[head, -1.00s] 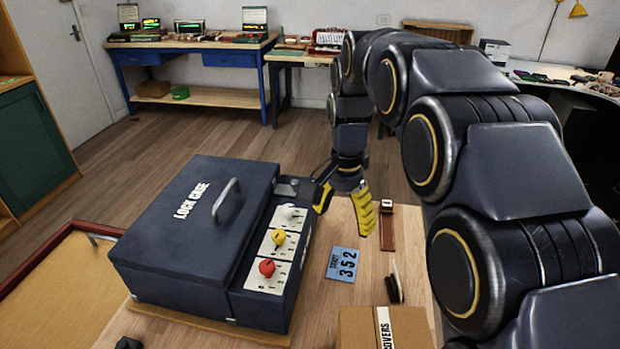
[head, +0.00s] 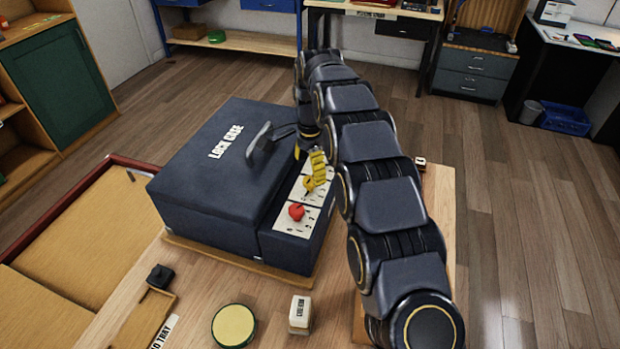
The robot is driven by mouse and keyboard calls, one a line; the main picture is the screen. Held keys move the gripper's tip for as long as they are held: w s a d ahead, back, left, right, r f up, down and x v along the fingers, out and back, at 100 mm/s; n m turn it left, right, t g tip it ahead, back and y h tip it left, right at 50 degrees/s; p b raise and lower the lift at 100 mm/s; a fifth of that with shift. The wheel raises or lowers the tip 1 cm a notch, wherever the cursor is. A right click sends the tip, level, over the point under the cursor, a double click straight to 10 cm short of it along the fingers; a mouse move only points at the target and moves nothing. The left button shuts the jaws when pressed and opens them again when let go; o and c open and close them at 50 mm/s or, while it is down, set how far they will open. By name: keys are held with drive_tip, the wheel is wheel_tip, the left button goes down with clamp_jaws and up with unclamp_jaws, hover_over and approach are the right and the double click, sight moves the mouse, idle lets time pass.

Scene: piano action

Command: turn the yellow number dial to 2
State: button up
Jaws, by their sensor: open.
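The dark blue lock case (head: 185,168) stands closed on a wooden table. A white panel of number dials runs along its right side. The yellow dial (head: 308,184) sits in the middle of the panel, partly covered by my gripper, and its exact setting is too small to read. The red dial (head: 296,211) is nearer the camera and uncovered.
The case handle (head: 260,140) stands up close to the left of my gripper. A round yellow-topped object (head: 233,326), a small white block (head: 300,313) and a black piece (head: 160,276) lie on the front of the table.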

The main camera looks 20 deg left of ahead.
sight(310, 179)
wheel_tip(310, 179, down, 4)
drive_tip(key=shift+r, duration=0.1)
clamp_jaws()
